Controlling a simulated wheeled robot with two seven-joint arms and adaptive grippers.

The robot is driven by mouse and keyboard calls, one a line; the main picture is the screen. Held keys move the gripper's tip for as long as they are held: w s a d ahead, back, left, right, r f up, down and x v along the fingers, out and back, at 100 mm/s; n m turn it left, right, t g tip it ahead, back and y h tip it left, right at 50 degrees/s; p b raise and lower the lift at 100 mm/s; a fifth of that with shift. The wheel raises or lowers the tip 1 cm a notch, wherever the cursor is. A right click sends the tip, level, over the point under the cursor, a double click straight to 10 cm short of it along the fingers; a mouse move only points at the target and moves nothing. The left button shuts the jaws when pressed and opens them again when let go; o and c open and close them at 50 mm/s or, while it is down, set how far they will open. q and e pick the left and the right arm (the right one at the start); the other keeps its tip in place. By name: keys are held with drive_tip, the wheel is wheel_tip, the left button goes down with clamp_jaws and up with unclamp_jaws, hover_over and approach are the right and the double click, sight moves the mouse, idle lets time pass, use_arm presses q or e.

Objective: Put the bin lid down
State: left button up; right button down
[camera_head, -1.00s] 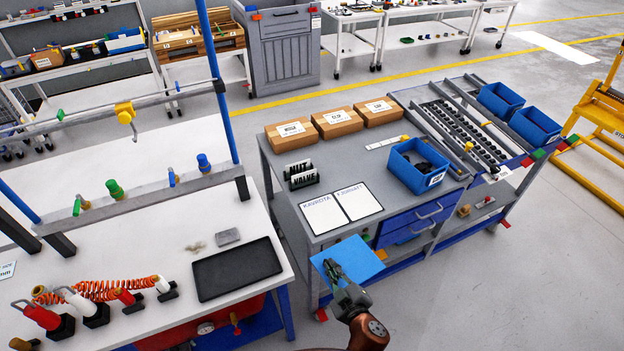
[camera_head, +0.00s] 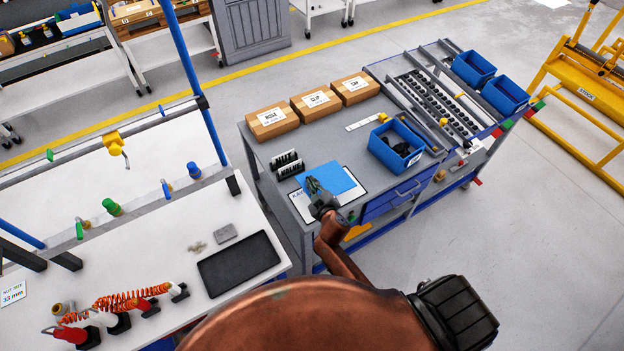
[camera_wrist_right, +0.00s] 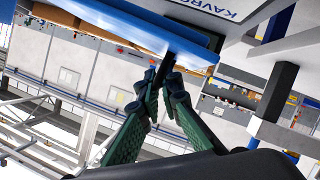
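My right gripper (camera_head: 314,186) is at the lid's near left part. In the right wrist view its green fingers (camera_wrist_right: 163,82) are closed together on a dark piece under the blue lid. I cannot tell whether the lid touches the sheets. An open blue bin (camera_head: 382,151) with dark parts inside stands to the right of the lid. My left gripper is out of view.
Three cardboard boxes (camera_head: 315,99) line the cart's back edge, with black label blocks (camera_head: 288,164) left of the lid. A parts rack (camera_head: 435,100) and two more blue bins (camera_head: 473,68) lie right. A workbench with a black tray (camera_head: 238,264) stands at left.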

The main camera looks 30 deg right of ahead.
drive_tip(key=shift+f+b, duration=2.8)
drive_tip(key=shift+f, duration=0.35)
drive_tip(key=shift+s+f+b, duration=0.2)
drive_tip(key=shift+f+b, duration=0.5)
drive_tip(key=shift+f, duration=0.2)
drive_tip(key=c, duration=2.1)
unclamp_jaws()
drive_tip(key=shift+w, duration=0.1)
